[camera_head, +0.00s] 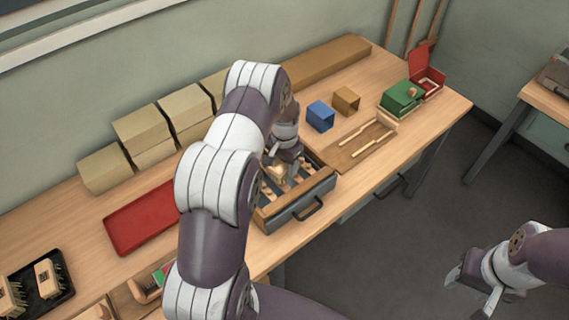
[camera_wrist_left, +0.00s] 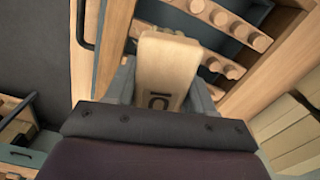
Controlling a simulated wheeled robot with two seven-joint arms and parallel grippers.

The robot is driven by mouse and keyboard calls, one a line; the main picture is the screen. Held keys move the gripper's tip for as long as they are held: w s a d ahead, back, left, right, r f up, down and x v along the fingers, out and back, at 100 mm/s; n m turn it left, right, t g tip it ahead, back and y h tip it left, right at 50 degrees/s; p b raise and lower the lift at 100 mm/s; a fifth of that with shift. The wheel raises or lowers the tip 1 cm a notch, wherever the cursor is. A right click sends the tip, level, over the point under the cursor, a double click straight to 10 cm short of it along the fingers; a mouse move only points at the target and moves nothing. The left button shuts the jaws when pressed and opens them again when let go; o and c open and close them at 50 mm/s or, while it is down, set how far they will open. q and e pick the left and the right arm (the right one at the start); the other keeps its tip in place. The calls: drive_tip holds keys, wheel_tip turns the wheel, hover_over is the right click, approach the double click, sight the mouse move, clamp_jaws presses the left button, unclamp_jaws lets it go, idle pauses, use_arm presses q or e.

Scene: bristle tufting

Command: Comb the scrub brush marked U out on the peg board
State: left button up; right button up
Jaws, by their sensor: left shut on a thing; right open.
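My left gripper (camera_head: 284,160) is shut on a pale wooden scrub brush (camera_wrist_left: 165,70) and holds it over the peg board. The brush block bears a dark U-like mark with a bar in the left wrist view, and a bit of the brush (camera_head: 277,172) shows in the head view. The peg board (camera_head: 325,185) is a wooden frame with a dark front and a handle, with rows of round pegs (camera_wrist_left: 232,70) inside. The brush end is close to the pegs; I cannot tell whether the bristles touch them. My right gripper (camera_head: 474,286) is open and empty, off the table over the floor.
A red tray (camera_head: 142,218) lies left of my left arm. A black tray (camera_head: 48,292) with brushes is at the lower left. A blue box (camera_head: 320,116), a tan box (camera_head: 346,100), a wooden tray (camera_head: 350,153) and a green box (camera_head: 400,97) stand to the right. Cardboard boxes (camera_head: 142,128) line the wall.

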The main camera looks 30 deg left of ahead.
use_arm(q)
drive_tip(key=shift+f+b, duration=0.35)
drive_tip(key=shift+f, duration=0.15)
drive_tip(key=shift+a, duration=0.1)
